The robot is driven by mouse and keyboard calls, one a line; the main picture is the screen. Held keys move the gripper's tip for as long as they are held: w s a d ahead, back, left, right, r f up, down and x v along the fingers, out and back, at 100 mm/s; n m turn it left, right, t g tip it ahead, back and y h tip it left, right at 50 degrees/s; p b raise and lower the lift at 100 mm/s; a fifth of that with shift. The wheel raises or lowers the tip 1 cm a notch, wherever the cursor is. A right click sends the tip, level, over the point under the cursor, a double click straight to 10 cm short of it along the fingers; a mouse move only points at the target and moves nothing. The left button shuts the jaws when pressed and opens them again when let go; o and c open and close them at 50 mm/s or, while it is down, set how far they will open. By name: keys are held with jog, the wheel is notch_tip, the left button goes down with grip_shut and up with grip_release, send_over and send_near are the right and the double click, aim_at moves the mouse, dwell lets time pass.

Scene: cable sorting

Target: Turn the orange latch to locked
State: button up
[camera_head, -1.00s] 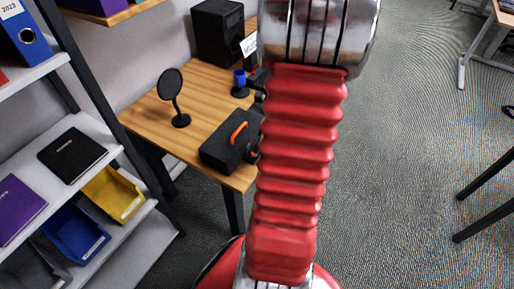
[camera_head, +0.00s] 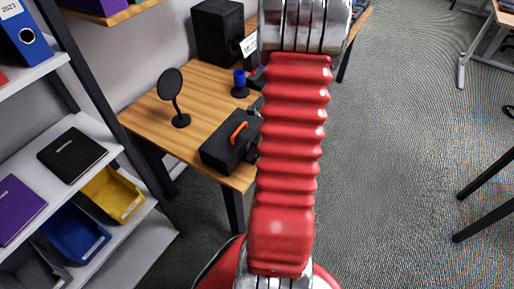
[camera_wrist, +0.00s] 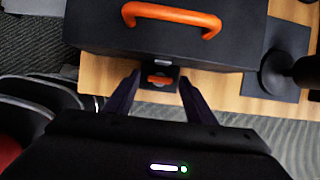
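The orange latch (camera_wrist: 160,80) is a small bar lying across the picture on a dark plate, at the near side of the black box (camera_wrist: 230,45). The box has a larger orange handle (camera_wrist: 172,15), which also shows in the head view (camera_head: 239,131). My gripper (camera_wrist: 159,82) is open in the wrist view, with one dark finger left of the latch and one right of it. The latch lies between the fingertips with space on both sides; I cannot tell whether they are at its depth. The head view does not show the latch or my gripper.
The wooden desk (camera_head: 213,84) carries a round black mirror-like stand (camera_head: 171,85), a speaker (camera_head: 218,32) and a blue cup-like thing (camera_head: 239,78). A shelf with bins (camera_head: 114,192) stands at left.

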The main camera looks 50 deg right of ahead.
jog(key=c, duration=1)
jog(key=n, duration=0.2)
jog(key=n+y, duration=0.1)
jog(key=n, duration=0.1)
jog(key=shift+d+n+g+y, duration=0.2)
jog(key=shift+n+g+y, duration=0.1)
jog(key=shift+g, duration=0.1)
jog(key=o, duration=1)
jog(key=v, duration=1.3)
jog(key=shift+s+d+r, duration=0.15)
jog(key=shift+s+r, duration=0.05)
jog(key=shift+r, duration=0.1)
